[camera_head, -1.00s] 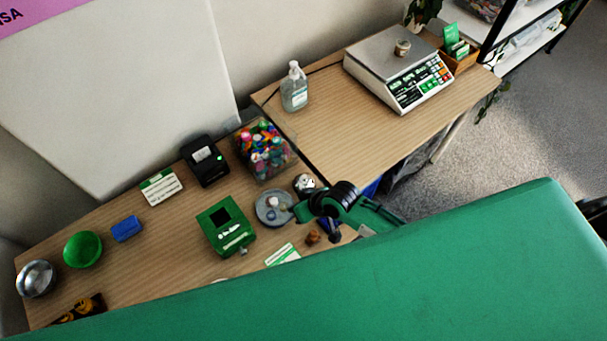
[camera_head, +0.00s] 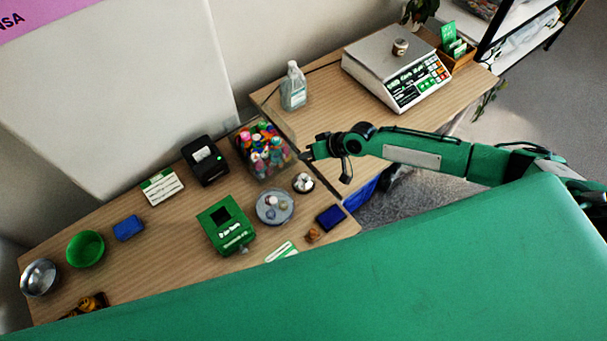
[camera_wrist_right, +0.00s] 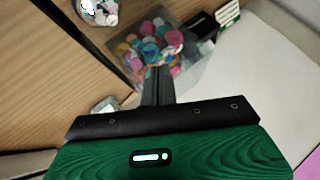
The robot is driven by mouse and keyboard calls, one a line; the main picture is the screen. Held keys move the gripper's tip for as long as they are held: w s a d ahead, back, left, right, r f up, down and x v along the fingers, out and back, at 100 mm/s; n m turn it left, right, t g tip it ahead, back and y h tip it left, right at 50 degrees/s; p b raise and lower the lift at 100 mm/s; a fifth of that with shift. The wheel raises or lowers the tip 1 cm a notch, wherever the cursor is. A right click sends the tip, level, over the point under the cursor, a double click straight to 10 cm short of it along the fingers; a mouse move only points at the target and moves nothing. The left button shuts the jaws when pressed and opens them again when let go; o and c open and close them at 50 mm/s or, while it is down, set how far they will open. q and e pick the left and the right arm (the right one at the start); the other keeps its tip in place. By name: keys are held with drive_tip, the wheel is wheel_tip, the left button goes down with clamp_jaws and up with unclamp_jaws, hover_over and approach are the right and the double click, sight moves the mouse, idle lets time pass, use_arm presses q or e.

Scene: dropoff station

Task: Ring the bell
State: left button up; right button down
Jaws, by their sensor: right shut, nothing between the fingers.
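The bell appears to be the small silvery thing with a dark base (camera_head: 303,183) on the near wooden table, right of the round grey dish. In the right wrist view it appears at the top left edge (camera_wrist_right: 98,10), partly cut off. My right gripper (camera_head: 306,152) is shut and empty. In the head view it is just above the bell in the picture, beside the clear bin; its height over the table is hard to tell. Its closed fingers show in the right wrist view (camera_wrist_right: 157,85), pointing towards the bin. My left gripper is not in view.
A clear bin of colourful items (camera_head: 263,150) stands close to the gripper. Around the bell are a round dish (camera_head: 275,207), a dark blue pad (camera_head: 331,217) and a green box (camera_head: 225,226). A bottle (camera_head: 293,88) and a scale (camera_head: 397,70) stand on the other table.

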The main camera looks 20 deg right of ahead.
sight(303, 176)
idle(0.4)
wheel_tip(303, 176, down, 9)
drive_tip(key=b, duration=0.7)
drive_tip(key=shift+r, duration=0.1)
idle(1.7)
drive_tip(key=shift+f+b, duration=0.4)
drive_tip(key=shift+b, duration=0.15)
drive_tip(key=shift+f+b, duration=0.45)
drive_tip(key=shift+f, duration=0.05)
idle(0.4)
idle(0.3)
drive_tip(key=shift+r+p, duration=0.75)
drive_tip(key=shift+r, duration=0.2)
drive_tip(key=shift+r, duration=0.1)
